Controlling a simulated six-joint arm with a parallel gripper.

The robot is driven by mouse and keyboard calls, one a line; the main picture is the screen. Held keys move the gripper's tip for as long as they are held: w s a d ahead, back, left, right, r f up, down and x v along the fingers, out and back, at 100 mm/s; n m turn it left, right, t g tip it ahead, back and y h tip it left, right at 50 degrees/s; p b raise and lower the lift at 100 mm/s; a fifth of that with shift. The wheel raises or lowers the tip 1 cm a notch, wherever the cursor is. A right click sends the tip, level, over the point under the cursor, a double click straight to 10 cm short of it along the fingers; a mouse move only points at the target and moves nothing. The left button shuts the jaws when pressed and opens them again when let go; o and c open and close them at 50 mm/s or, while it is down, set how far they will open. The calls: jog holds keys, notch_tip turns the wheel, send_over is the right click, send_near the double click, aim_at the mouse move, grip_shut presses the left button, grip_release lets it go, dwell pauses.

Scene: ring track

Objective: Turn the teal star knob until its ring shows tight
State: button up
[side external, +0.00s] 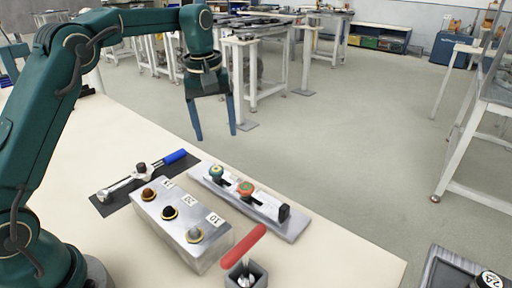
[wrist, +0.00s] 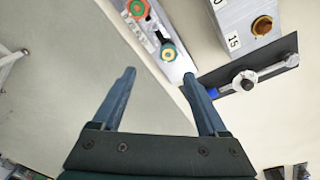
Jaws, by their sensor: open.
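The teal star knob (side external: 216,172) stands at the back left end of a long grey metal rail on the table. In the wrist view, the teal knob (wrist: 168,51) shows a yellowish centre, just beyond my fingertips. Its ring state is too small to read. My gripper (side external: 215,136) is open and empty, pointing down above and behind the knob, apart from it. In the wrist view its two blue fingers (wrist: 159,74) are spread wide with nothing between them. A second knob (side external: 246,188), orange-red with a green centre, stands further along the same rail.
A metal block (side external: 215,249) with several round knobs and number labels stands in front of the rail. The table's back edge lies just behind the rail.

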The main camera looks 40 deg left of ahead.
jog(key=g, duration=0.1)
send_over(216, 169)
notch_tip(216, 169, down, 6)
jog(key=shift+r, duration=0.1)
jog(key=shift+f, duration=2.3)
grip_shut()
